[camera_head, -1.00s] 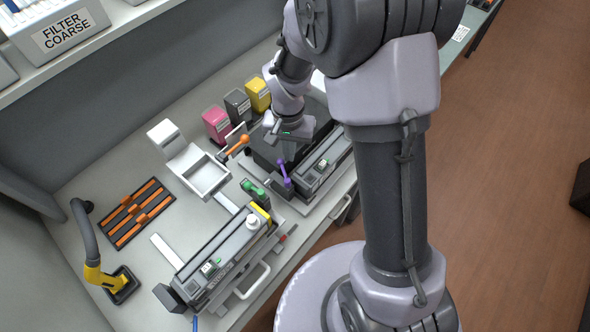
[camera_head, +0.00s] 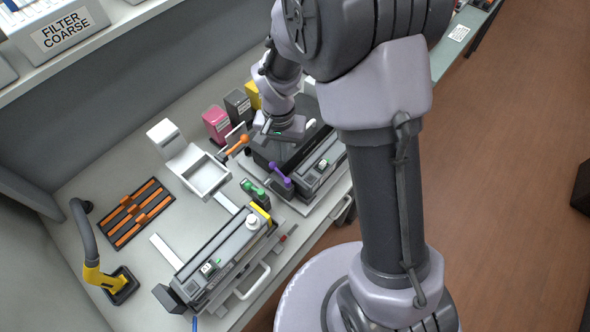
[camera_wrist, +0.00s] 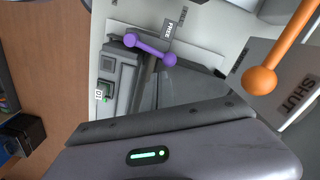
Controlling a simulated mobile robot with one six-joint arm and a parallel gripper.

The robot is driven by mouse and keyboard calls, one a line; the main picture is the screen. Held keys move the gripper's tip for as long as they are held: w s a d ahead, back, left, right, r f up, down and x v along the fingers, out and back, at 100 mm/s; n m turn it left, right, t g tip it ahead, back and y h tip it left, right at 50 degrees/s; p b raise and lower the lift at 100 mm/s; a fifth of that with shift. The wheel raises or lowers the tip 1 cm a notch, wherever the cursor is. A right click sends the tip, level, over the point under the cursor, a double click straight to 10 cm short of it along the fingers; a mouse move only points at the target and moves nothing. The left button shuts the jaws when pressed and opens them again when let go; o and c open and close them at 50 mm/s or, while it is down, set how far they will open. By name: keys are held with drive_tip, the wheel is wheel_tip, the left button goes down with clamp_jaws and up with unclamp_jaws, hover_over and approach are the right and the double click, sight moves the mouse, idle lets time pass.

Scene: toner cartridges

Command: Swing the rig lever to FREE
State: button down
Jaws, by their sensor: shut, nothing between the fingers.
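The purple lever (camera_head: 280,174) is on the dark rig beside the orange lever in the head view. In the wrist view the purple lever (camera_wrist: 150,48) lies slanted near the top, with its right end close below the small FREE label (camera_wrist: 168,29). I cannot tell whether it rests at that mark. My gripper (camera_head: 280,132) is above the rig, just behind the lever in the head view. In the wrist view my gripper (camera_wrist: 162,76) is shut and empty, its tips near the lever; I cannot tell whether they touch it.
An orange lever (camera_wrist: 279,55) stands to the right, by a SHUT label (camera_wrist: 298,98). A white tray (camera_head: 206,177), an orange-striped rack (camera_head: 136,214) and cartridges (camera_head: 217,124) stand around.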

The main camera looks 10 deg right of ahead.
wheel_tip(320, 180, up, 7)
drive_tip(key=p, duration=0.5)
